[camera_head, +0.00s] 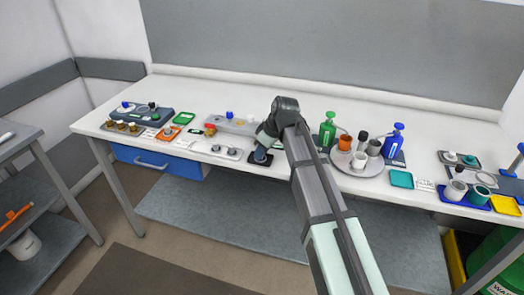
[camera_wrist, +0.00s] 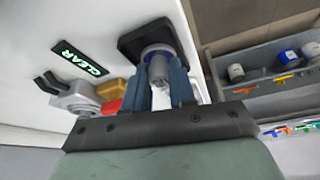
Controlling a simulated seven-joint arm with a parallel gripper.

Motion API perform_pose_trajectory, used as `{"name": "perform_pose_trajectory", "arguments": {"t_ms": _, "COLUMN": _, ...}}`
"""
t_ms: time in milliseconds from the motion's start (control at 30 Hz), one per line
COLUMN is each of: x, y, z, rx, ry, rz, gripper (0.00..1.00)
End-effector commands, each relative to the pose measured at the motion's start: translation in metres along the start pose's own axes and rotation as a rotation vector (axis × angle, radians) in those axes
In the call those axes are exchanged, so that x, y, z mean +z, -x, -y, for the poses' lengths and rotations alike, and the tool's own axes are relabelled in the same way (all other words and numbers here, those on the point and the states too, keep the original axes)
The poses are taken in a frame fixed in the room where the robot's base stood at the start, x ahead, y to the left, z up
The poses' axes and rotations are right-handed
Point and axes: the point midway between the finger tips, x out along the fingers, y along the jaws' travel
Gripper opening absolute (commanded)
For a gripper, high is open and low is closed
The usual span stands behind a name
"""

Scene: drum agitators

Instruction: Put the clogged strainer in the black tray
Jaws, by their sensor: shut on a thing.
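My gripper (camera_head: 263,147) points down over the small black tray (camera_head: 256,160) near the table's front edge. In the wrist view, my gripper (camera_wrist: 158,76) is shut on a small grey cylindrical piece with a blue ring, which I take to be the strainer (camera_wrist: 158,66). The black tray (camera_wrist: 128,44) lies directly beyond the piece, which overlaps it in the picture. I cannot tell whether the piece touches the tray. Its clogging cannot be made out. The arm hides part of the tray in the head view.
A round tray (camera_head: 350,183) with cups stands to the right, near green (camera_head: 327,131) and blue (camera_head: 394,142) pump bottles. A "CLEAR" label (camera_wrist: 80,58) lies near the black tray.

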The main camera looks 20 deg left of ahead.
Motion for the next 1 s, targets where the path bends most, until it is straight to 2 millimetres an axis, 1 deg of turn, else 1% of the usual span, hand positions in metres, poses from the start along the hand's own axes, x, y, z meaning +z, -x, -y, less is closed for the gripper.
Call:
{"name": "perform_pose_trajectory", "arguments": {"t_ms": 100, "x": -0.0001, "y": 0.0001, "z": 0.0, "rx": 0.0, "ry": 0.0, "rz": 0.0, "gripper": 0.0}}
{"name": "perform_pose_trajectory", "arguments": {"t_ms": 133, "x": -0.0001, "y": 0.0001, "z": 0.0, "rx": 0.0, "ry": 0.0, "rz": 0.0, "gripper": 0.28}}
{"name": "perform_pose_trajectory", "arguments": {"t_ms": 400, "x": -0.0001, "y": 0.0001, "z": 0.0, "rx": 0.0, "ry": 0.0, "rz": 0.0, "gripper": 0.54}}
{"name": "perform_pose_trajectory", "arguments": {"t_ms": 433, "x": -0.0001, "y": 0.0001, "z": 0.0, "rx": 0.0, "ry": 0.0, "rz": 0.0, "gripper": 0.55}}
{"name": "perform_pose_trajectory", "arguments": {"t_ms": 767, "x": 0.0, "y": 0.0, "z": 0.0, "rx": 0.0, "ry": 0.0, "rz": 0.0, "gripper": 0.55}}
{"name": "perform_pose_trajectory", "arguments": {"t_ms": 967, "x": 0.0, "y": 0.0001, "z": 0.0, "rx": 0.0, "ry": 0.0, "rz": 0.0, "gripper": 0.72}}
{"name": "perform_pose_trajectory", "arguments": {"t_ms": 1000, "x": 0.0, "y": 0.0001, "z": 0.0, "rx": 0.0, "ry": 0.0, "rz": 0.0, "gripper": 0.72}}
